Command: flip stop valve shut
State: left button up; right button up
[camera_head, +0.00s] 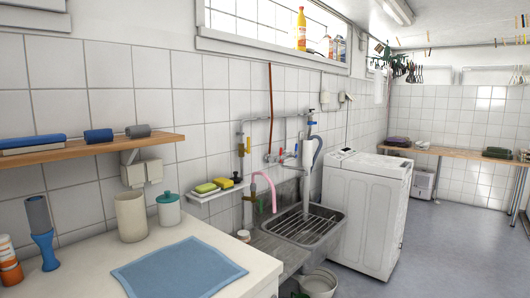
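Pipes run along the tiled wall above the sink, with small valve fittings on them. A red-handled fitting (267,157) sits on the lower pipe, and a small blue handle (297,149) shows to its right. A small yellow fitting (241,149) sits on the vertical pipe at the left. I cannot tell which of these is the stop valve, and they are too small to tell open from shut. Neither of my grippers is in view.
A metal sink (310,226) with a grate stands below the pipes, with a pink hose (265,183) beside it. A white washing machine (366,208) stands to its right. A counter with a blue cloth (178,268) fills the lower left. The floor (450,245) at right is clear.

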aim_at(247, 151)
jog(key=i+l+u, duration=0.25)
jog(key=i+l, duration=0.25)
jog(key=i, duration=0.15)
jog(key=i+l+u, duration=0.25)
jog(key=i+l, duration=0.4)
jog(key=i+l+u, duration=0.25)
jog(key=i+l, duration=0.3)
jog(key=l, duration=0.2)
